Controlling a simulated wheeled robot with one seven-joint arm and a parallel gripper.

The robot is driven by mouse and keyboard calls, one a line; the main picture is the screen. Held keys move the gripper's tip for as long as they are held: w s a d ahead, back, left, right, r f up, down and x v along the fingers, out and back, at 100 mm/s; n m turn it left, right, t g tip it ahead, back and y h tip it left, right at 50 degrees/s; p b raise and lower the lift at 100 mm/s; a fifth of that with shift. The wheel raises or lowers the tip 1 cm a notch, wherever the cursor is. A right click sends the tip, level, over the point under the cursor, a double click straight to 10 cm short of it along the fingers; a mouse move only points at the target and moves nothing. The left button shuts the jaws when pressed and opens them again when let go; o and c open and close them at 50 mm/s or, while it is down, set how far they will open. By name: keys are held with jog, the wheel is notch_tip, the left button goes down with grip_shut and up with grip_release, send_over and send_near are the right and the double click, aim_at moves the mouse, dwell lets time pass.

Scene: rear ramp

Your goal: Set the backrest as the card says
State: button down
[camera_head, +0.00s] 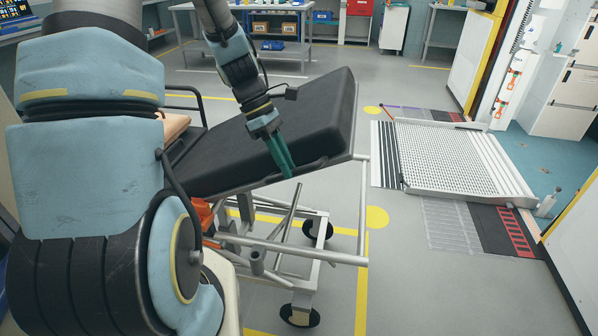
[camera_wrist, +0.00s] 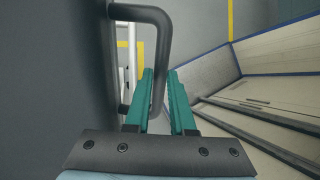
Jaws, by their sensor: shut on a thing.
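The stretcher's black padded backrest (camera_head: 310,110) is tilted up at a shallow angle, with its raised end toward the right in the head view. My gripper (camera_head: 287,170) is at the near side edge of the backrest. In the wrist view my green fingers (camera_wrist: 160,80) stand on either side of a dark looped handle (camera_wrist: 160,28), shut on its bar. The backrest's dark side (camera_wrist: 50,70) fills the left of that view. The fingers partly hide the handle. I cannot make out a card in either view.
The stretcher's metal frame (camera_head: 300,252) on black wheels stands under the backrest. A metal ramp (camera_head: 450,158) lies on the floor to the right, by an open vehicle. A workbench with bins (camera_head: 260,28) is at the back. The floor between stretcher and ramp is clear.

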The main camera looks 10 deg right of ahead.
jog(key=shift+w+a+r, duration=0.2)
jog(key=shift+a+r, duration=0.15)
jog(key=shift+r, duration=0.2)
jog(key=c, duration=0.8)
grip_release()
jog(key=shift+o, duration=0.2)
jog(key=b+v, duration=0.1)
jog(key=v, duration=0.9)
jog(key=shift+w+a+r+b, duration=0.2)
jog(key=shift+r+b, duration=0.05)
jog(key=shift+b, duration=0.05)
